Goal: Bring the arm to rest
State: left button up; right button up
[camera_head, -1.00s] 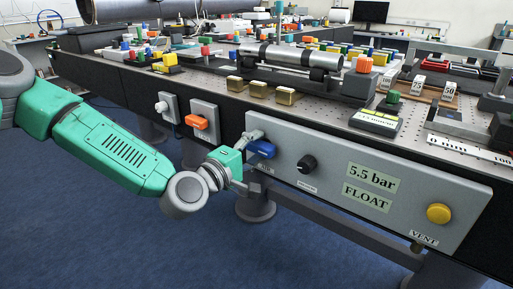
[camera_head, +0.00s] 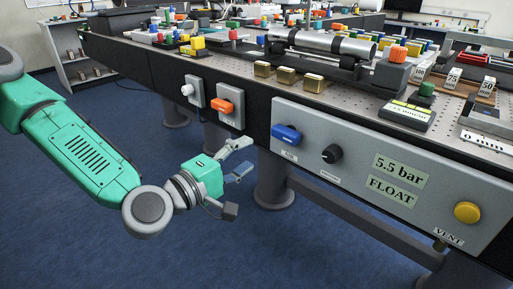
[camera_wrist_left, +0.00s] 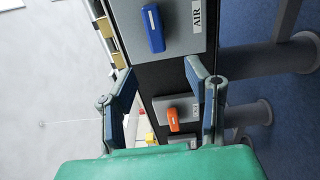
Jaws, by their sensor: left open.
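My left arm comes in from the left in the head view, green and grey. Its gripper (camera_head: 238,159) is open and empty, in front of the table's side and over the blue floor. The same gripper shows in the left wrist view (camera_wrist_left: 160,80), its two fingers spread apart. The blue lever (camera_head: 287,134) on the grey panel is to the right of the gripper, with a clear gap. In the wrist view the blue lever (camera_wrist_left: 154,28) lies beyond the fingers, beside the AIR label. My right gripper is not in view.
The grey panel (camera_head: 330,180) also carries a black knob (camera_head: 332,153), a yellow VENT button (camera_head: 467,212) and a sign reading 5.5 bar, FLOAT. An orange lever (camera_head: 222,105) is on a smaller plate to the left. Table legs (camera_head: 274,180) stand below. The floor at lower left is clear.

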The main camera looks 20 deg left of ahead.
pick_arm(q)
jog(key=shift+s, duration=0.15)
dwell(0.3)
jog(key=s+d+f+m+g+y+p, duration=0.1)
jog(key=s+d+f+m+g+p, duration=0.15)
jog(key=s+f+m+g, duration=0.4)
jog(key=s+d+f+m+g+p, duration=0.1)
jog(key=s+f+m+g+p, duration=0.2)
jog(key=s+f, duration=0.65)
jog(key=s+a+f+m+g+y+p, duration=0.3)
jog(key=s+a+f+m+g+y, duration=0.2)
jog(key=s+a+f+g, duration=0.2)
jog(key=s+a+f, duration=0.1)
jog(key=s+a, duration=0.1)
jog(key=s, duration=0.1)
jog(key=shift+a, duration=0.3)
jog(key=shift+w+f, duration=0.1)
